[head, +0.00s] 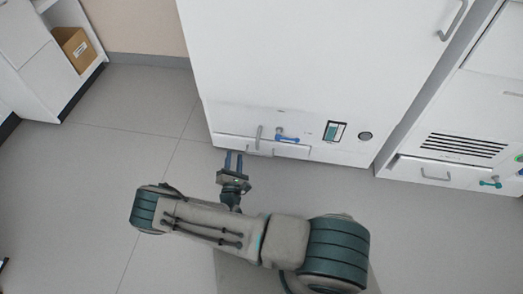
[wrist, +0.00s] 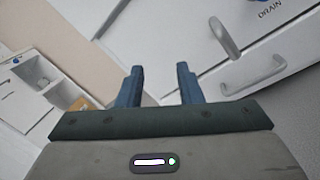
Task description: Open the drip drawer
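The drip drawer appears to be the low white drawer (head: 290,151) at the bottom of the tall white cabinet, and its front looks closed. A pale bar handle (wrist: 255,78) on the low front shows at the right of the wrist view. A second grey handle (head: 258,138) stands just above the drawer; it also shows in the wrist view (wrist: 226,38). My gripper (head: 233,155) is open, with two blue fingers apart and nothing between them. It is in front of the drawer's left part. In the wrist view (wrist: 160,72), both handles lie right of the fingers.
A blue lever (head: 288,137) sits right of the upper handle, near a DRAIN label. A tall white cabinet (head: 320,60) fills the back. Another unit with a drawer (head: 410,172) stands at right. A shelf holds a cardboard box (head: 75,48) at far left. Floor at left is clear.

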